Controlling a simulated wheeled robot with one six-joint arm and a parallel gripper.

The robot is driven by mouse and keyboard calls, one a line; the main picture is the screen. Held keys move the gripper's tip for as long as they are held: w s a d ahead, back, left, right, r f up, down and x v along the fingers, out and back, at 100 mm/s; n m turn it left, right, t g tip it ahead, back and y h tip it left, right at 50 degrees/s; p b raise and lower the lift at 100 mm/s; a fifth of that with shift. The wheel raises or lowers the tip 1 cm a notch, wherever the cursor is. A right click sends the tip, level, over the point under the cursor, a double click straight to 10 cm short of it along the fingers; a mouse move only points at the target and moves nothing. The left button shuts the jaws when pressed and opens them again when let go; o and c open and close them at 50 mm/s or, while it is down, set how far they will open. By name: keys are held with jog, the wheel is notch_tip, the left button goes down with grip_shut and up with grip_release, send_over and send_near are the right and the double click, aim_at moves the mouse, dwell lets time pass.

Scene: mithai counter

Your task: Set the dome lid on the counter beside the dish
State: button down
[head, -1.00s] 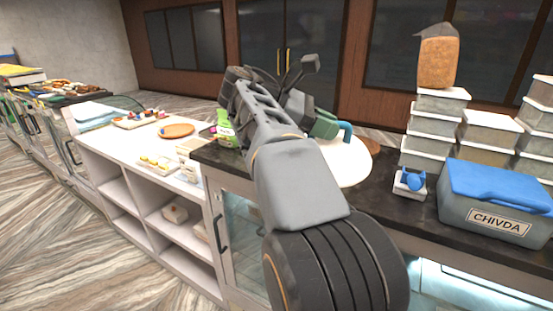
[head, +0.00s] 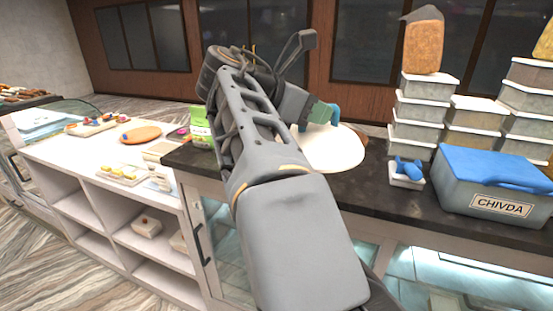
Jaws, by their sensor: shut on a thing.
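The dome lid (head: 338,150) is a pale cream, rounded shape with a blue handle, seen in the head view over the dark counter. My gripper (head: 324,113), greenish at its jaws, is shut on the blue handle at the lid's top. My arm hides the lid's left part. A brown round edge (head: 361,134), perhaps the dish or a board, shows just behind the lid's right side. I cannot tell whether the lid touches the counter or is held above it.
A grey CHIVDA crate (head: 490,205) with a blue lid, stacked tubs (head: 416,112) and a small tray with a blue item (head: 406,181) stand to the right. A green packet (head: 202,127) is left of my arm. Dark counter (head: 385,192) in front of the lid is bare.

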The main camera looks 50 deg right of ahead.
jog(key=shift+n, duration=0.3)
jog(key=w+d+f, duration=0.1)
jog(key=d, duration=0.1)
jog(key=w+d+f+p, duration=0.1)
jog(key=w+d, duration=0.1)
jog(key=w+d+f, duration=0.1)
jog(key=w+d, duration=0.1)
jog(key=shift+d, duration=0.25)
jog(key=w+d+f, duration=0.1)
jog(key=f, duration=0.2)
jog(key=w+d+f, duration=0.1)
jog(key=d+f, duration=0.1)
jog(key=f, duration=0.1)
jog(key=w+d+f+p, duration=0.1)
jog(key=f, duration=0.2)
jog(key=shift+w+d, duration=0.2)
jog(key=shift+d, duration=0.2)
jog(key=shift+f, duration=0.35)
jog(key=shift+f, duration=0.1)
